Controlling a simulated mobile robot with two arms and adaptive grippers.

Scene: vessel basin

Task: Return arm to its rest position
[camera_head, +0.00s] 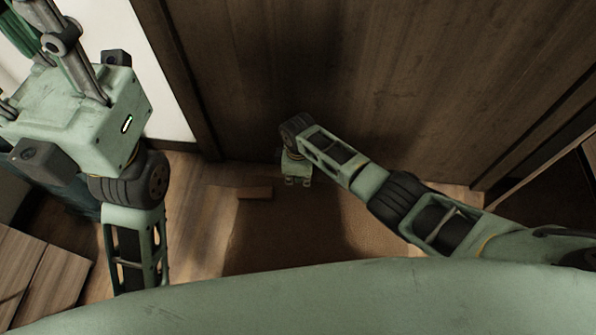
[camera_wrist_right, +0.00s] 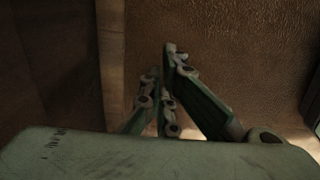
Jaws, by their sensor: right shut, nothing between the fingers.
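My right arm reaches in from the right in the head view. Its gripper (camera_head: 298,181) hangs in front of the dark wooden panel, above the brown mat. In the right wrist view the fingers (camera_wrist_right: 165,95) are close together with nothing between them, so this gripper is shut and empty. My left gripper (camera_head: 52,30) is large at the upper left of the head view, pointing up. The top edge cuts off its fingers, so I cannot tell whether it is open or shut.
A tall dark wooden panel (camera_head: 340,70) fills the back. A textured brown mat (camera_head: 285,235) lies on the wooden floor (camera_head: 190,205) before it, with a small wooden block (camera_head: 254,192) at its far left edge. A white wall (camera_head: 115,35) stands left. Dark wood furniture (camera_head: 560,185) is at right.

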